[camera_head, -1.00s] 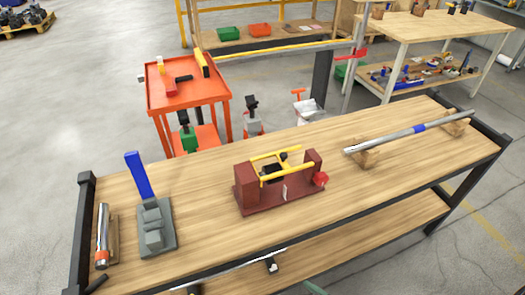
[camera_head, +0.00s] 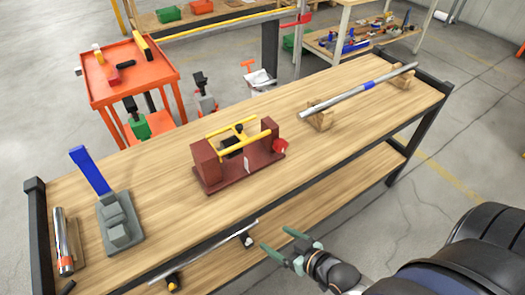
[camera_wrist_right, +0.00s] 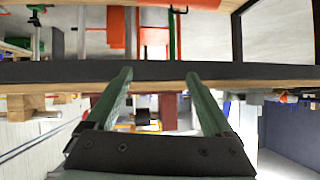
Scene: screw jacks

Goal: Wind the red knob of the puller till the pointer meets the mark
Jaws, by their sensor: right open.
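The puller (camera_head: 238,160) stands on the wooden bench, with a dark red base, two dark red end blocks, yellow rods and a black middle part. Its red knob (camera_head: 280,147) is on the right end block. A small pale strip shows on its front; pointer and mark are too small to tell apart. My right gripper (camera_head: 279,241) is open and empty, in front of the bench's near edge and apart from the knob. In the right wrist view its green fingers (camera_wrist_right: 160,92) are spread, with a dark red block of the puller (camera_wrist_right: 168,111) beyond, seen upside down.
On the bench are a blue-handled grey jack (camera_head: 117,222) at left, a metal cylinder (camera_head: 62,243), and a long bar (camera_head: 345,98) on wooden blocks at right. A lower shelf (camera_head: 330,190) runs beneath. An orange cart (camera_head: 135,80) stands behind.

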